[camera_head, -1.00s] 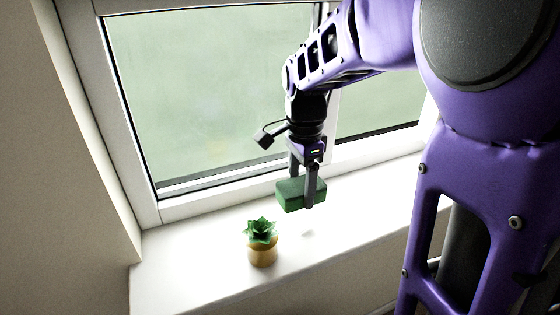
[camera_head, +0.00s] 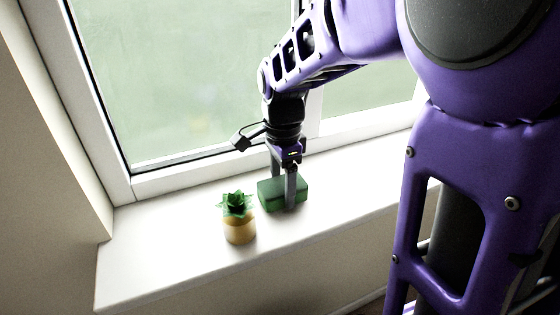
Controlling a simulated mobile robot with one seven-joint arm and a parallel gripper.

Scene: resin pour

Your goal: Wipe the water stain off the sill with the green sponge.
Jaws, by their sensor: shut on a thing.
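The green sponge (camera_head: 268,194) is a dark green block at the middle of the white sill (camera_head: 170,250). My gripper (camera_head: 283,190) points down and is shut on the sponge, with a finger showing on its near side. The sponge is at or very close to the sill's surface; I cannot tell for sure that it touches. No water stain can be made out on the bare sill; it may be hidden under the sponge or my arm.
A small green succulent in a tan pot (camera_head: 239,230) stands just left of the sponge, near the sill's front edge. The window (camera_head: 180,80) and its frame close off the back. The sill's left end is clear. My purple arm covers the right side.

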